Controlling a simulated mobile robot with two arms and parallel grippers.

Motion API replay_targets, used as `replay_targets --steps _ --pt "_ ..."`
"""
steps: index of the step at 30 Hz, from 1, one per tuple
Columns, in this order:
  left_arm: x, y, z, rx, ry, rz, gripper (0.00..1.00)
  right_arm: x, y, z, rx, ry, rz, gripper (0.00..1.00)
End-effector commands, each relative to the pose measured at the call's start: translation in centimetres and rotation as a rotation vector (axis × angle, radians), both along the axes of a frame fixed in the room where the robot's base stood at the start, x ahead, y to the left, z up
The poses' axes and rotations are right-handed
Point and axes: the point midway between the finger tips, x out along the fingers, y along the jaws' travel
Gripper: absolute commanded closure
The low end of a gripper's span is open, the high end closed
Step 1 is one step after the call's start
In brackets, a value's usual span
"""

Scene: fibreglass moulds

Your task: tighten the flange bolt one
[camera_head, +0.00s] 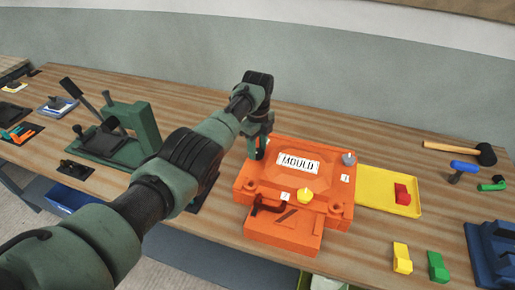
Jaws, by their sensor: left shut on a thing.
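An orange mould (328,188) with a white "MOULD" label (298,163) lies on the wooden bench. My left arm reaches in from the left. My left gripper (258,150) points down at the mould's back left corner, shut on what seems to be a flange bolt there. The fingers hide most of that bolt, and I cannot tell how far it is turned. My right gripper is not in view.
A yellow tray (378,205) with a red block (402,194) is right of the mould. Yellow (402,258) and green (437,266) blocks lie in front. A hammer (462,150) lies at the back right. A green lever device (125,135) stands left, behind my arm.

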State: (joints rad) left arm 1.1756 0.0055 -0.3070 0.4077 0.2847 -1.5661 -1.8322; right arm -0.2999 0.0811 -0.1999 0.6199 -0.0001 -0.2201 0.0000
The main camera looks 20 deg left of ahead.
Motion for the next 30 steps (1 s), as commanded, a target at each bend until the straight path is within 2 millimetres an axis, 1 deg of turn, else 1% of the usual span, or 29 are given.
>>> replay_targets --steps 1,21,30 --pt "0.2 0.0 0.2 -0.001 -0.008 -0.044 1.00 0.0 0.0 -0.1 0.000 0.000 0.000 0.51" --pt "0.2 0.0 0.2 0.001 -0.007 -0.680 1.00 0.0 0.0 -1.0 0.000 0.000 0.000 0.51" --pt "0.2 0.0 0.2 0.002 -0.006 -0.939 1.00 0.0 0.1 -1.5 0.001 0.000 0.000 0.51"
